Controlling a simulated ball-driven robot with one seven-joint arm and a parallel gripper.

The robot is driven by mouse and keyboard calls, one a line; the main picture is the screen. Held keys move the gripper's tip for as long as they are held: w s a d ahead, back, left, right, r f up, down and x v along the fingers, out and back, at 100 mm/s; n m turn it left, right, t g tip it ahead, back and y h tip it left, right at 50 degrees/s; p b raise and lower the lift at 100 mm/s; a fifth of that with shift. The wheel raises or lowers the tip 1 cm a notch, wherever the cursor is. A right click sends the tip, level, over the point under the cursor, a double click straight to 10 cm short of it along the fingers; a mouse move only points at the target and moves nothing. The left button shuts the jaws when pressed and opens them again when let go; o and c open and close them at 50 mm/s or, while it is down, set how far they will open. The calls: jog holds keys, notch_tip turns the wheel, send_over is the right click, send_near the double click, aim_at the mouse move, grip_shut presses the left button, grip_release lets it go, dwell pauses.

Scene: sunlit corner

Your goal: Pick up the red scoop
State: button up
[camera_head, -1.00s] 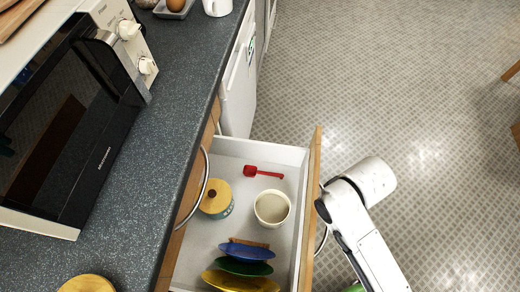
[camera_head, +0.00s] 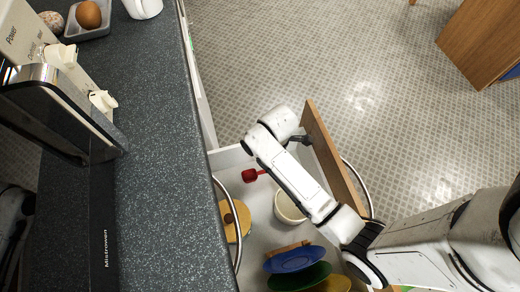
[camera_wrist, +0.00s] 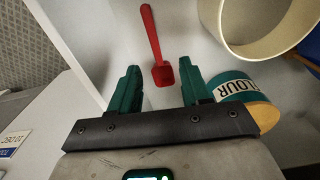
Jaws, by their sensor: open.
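The red scoop (camera_head: 250,175) lies on the floor of the open drawer (camera_head: 235,155). In the head view my arm covers much of its handle. In the wrist view the scoop (camera_wrist: 162,74) shows whole, its head toward me and its handle pointing away. My gripper (camera_wrist: 159,67) is open, with one green finger to either side of the scoop head. The fingers hold nothing, and I cannot tell how high they are above the drawer floor. My gripper is not clearly visible in the head view.
A cream bowl (camera_head: 287,208) and a wooden-lidded flour canister (camera_head: 236,222) stand close to the scoop; the canister (camera_wrist: 240,92) sits near the right finger. Coloured plates (camera_head: 295,260) are at the drawer's near end. Drawer walls, wooden front (camera_head: 335,155) and counter (camera_head: 160,150) border the space.

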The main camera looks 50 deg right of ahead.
jog(key=b, duration=0.1)
send_over(264, 173)
jog(key=s+d, duration=0.2)
jog(key=shift+n, duration=0.4)
jog(key=f, duration=0.5)
jog(key=shift+w+d+f, duration=0.1)
jog(key=shift+w+f, duration=0.15)
jog(key=shift+f, duration=0.15)
jog(key=shift+w+d+f+b, duration=0.1)
jog(key=shift+f+b, duration=0.2)
jog(key=shift+f, duration=0.7)
jog(key=shift+s+d+f+b, duration=0.1)
jog(key=shift+f+b, duration=0.15)
jog(key=shift+f, duration=0.75)
jog(key=shift+w+d+f+b, duration=0.1)
jog(key=shift+f+b, duration=0.2)
jog(key=shift+f, duration=0.7)
grip_shut()
